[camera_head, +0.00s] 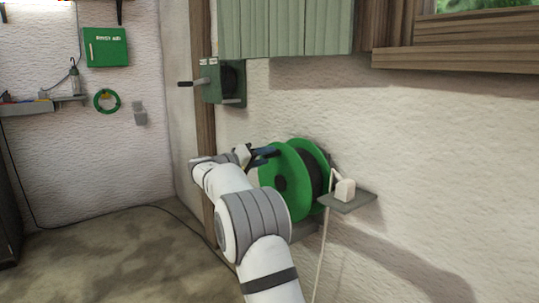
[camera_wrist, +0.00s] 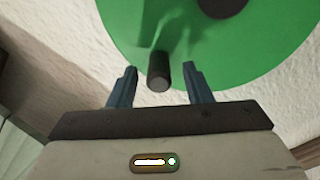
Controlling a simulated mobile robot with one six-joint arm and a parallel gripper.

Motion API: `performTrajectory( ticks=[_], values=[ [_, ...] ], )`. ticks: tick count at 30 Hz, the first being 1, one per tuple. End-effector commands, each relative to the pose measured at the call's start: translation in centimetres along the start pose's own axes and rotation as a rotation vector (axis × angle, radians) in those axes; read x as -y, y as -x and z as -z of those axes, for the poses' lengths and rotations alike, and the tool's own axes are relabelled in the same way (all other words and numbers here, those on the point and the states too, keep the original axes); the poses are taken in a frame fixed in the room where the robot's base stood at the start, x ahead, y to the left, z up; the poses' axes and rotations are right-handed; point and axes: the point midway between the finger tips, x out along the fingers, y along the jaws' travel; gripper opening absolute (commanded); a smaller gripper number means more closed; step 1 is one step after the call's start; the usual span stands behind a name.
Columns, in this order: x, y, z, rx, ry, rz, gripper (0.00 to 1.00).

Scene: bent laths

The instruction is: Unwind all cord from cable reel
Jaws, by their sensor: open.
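The cable reel (camera_head: 285,180) is a green two-flanged drum on the wall, with dark cord (camera_head: 311,178) wound between its flanges. In the wrist view the green flange (camera_wrist: 110,25) fills the top, with a dark hub at its upper middle. A short dark crank handle (camera_wrist: 159,72) sticks out from the flange toward the camera. My gripper (camera_wrist: 160,82) is open, its two blue fingers on either side of the handle and apart from it. In the head view my gripper (camera_head: 266,152) is at the upper left of the reel. The handle is hidden there.
A small grey shelf (camera_head: 347,201) with a white block (camera_head: 344,189) and a pale cord is right of the reel. A grey-green box with a crank (camera_head: 224,82) is on the wall above. A green first-aid box (camera_head: 106,47) hangs far left.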

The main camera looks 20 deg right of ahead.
Motion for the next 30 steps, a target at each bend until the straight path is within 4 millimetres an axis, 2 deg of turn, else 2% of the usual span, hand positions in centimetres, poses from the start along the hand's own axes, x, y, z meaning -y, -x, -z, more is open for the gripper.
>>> performTrajectory(
  ticks=[3,9,24,26,30],
  values=[
    [-0.2,2.3,0.2,-0.002,0.0,0.002,0.45],
    [0.0,4.5,0.1,-0.001,0.0,0.001,0.45],
    [-0.1,4.9,0.1,0.0,0.001,0.003,0.45],
    [-0.7,4.9,0.1,0.008,0.006,0.013,0.45],
    [-4.2,4.8,-0.5,0.073,0.056,0.097,0.45]
  ],
)
